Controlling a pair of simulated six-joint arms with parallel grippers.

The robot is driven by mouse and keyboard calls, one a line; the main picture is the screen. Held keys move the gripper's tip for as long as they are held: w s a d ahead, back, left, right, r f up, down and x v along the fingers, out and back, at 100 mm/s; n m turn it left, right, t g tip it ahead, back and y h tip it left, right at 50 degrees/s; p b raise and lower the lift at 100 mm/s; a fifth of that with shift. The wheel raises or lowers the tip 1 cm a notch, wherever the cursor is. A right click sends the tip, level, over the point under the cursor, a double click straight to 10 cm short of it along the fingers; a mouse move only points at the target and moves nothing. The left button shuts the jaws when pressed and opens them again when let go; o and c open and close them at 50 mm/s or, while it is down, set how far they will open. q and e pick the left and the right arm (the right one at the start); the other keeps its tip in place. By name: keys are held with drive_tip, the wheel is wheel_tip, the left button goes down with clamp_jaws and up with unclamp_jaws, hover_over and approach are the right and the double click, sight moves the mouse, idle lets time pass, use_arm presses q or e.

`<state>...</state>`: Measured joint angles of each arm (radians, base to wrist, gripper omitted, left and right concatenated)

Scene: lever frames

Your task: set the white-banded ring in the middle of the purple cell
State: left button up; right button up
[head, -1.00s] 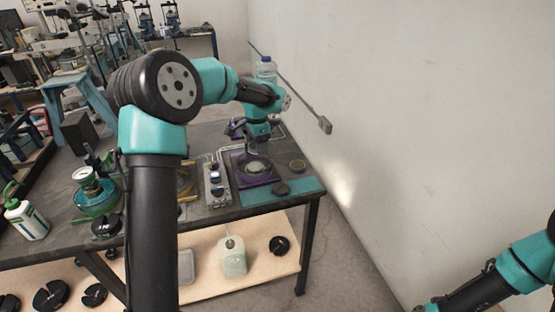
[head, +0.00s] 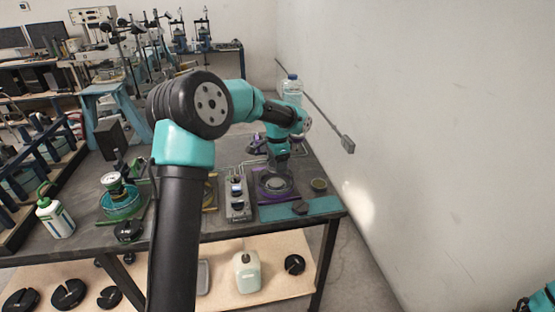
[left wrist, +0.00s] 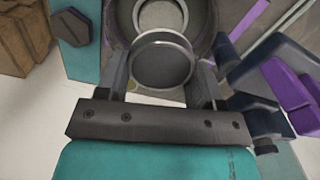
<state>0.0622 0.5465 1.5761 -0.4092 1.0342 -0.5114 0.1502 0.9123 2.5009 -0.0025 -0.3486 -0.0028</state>
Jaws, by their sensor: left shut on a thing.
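My left gripper (left wrist: 163,80) is shut on a dark grey ring with a pale band (left wrist: 162,66), which sits between its two fingers in the left wrist view. In the head view, my left gripper (head: 279,172) points down over the purple cell (head: 262,197), near the right end of the table. The cell's purple edging also shows in the left wrist view (left wrist: 110,22), around a dark round seat with a pale circle just beyond the ring. I cannot tell whether the ring touches the seat. My right gripper is out of view.
A grey box with knobs (head: 238,198) stands left of the cell. A teal strip (head: 322,206) with a dark knob-like piece (head: 300,207) lies in front. A small round dish (head: 319,185) is to the right. A bottle (head: 291,90) stands behind, near the wall.

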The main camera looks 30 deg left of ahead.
sight(277, 182)
use_arm(q)
drive_tip(key=shift+f, duration=3)
drive_tip(key=shift+f, duration=0.2)
drive_tip(key=o, duration=1.1)
drive_tip(key=shift+r, duration=0.1)
drive_tip(key=shift+r, duration=0.6)
drive_tip(key=r, duration=0.7)
drive_tip(key=shift+w+a+r, duration=0.15)
drive_tip(key=shift+a+r, duration=0.15)
drive_tip(key=shift+a, duration=0.05)
drive_tip(key=s+d+f, duration=0.1)
drive_tip(key=d, duration=0.3)
drive_tip(key=s+d+f+m, duration=0.1)
drive_tip(key=s+d, duration=0.1)
drive_tip(key=d, duration=0.3)
drive_tip(key=s+d+f+m, duration=0.1)
drive_tip(key=d, duration=0.4)
drive_tip(key=shift+s+f, duration=0.35)
drive_tip(key=shift+s, duration=0.05)
drive_tip(key=s+d+f, duration=0.1)
drive_tip(key=s+d, duration=0.2)
drive_tip(key=s+d+f+m, duration=0.1)
drive_tip(key=s+d, duration=0.2)
drive_tip(key=d, duration=0.1)
drive_tip(key=s+d+f+m, duration=0.1)
drive_tip(key=s+d, duration=0.2)
drive_tip(key=d, duration=0.1)
drive_tip(key=shift+s+d+f, duration=0.15)
drive_tip(key=shift+s+d, duration=0.1)
